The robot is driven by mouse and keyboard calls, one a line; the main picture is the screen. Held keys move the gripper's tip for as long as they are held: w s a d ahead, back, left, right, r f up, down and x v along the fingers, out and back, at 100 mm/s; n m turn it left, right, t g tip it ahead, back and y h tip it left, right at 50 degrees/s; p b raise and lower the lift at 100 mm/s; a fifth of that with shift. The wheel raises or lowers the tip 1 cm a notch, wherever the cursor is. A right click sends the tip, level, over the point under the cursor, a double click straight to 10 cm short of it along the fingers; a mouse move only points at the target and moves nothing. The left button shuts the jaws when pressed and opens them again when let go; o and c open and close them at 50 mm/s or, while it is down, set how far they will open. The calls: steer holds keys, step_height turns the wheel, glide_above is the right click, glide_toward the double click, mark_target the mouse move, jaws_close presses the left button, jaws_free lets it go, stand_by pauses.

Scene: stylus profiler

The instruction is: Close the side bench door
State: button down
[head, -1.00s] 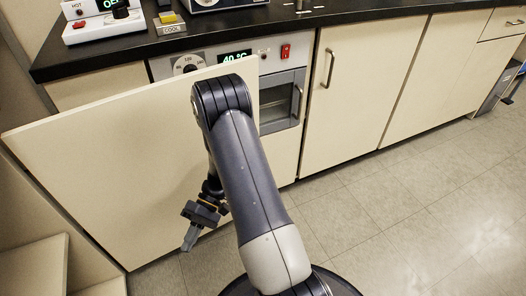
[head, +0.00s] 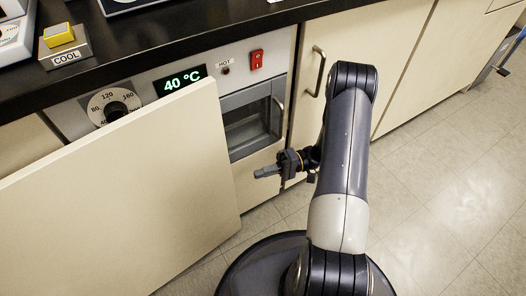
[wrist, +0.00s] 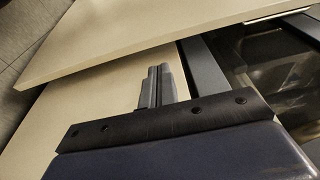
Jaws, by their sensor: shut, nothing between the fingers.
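The open door (head: 140,185) is a cream panel that stands out from the bench at the left of the head view. It hides part of the dial panel behind it. In the wrist view the door (wrist: 120,40) crosses the top as a broad pale slab. My gripper (head: 258,173) is shut and empty, to the right of the door's free edge, in front of the oven's lower front. In the wrist view the gripper's fingertips (wrist: 157,72) are together, pointing toward the door, with no contact that I can make out.
The small oven (head: 250,120) with a glass window and handle is behind my gripper. A closed cabinet door (head: 325,55) with a bar handle is to the right. The black countertop (head: 180,35) overhangs above. Open tiled floor (head: 455,190) lies to the right.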

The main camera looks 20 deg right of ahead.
steer(key=a+b, duration=0.2)
steer(key=a, duration=0.7)
stand_by(0.4)
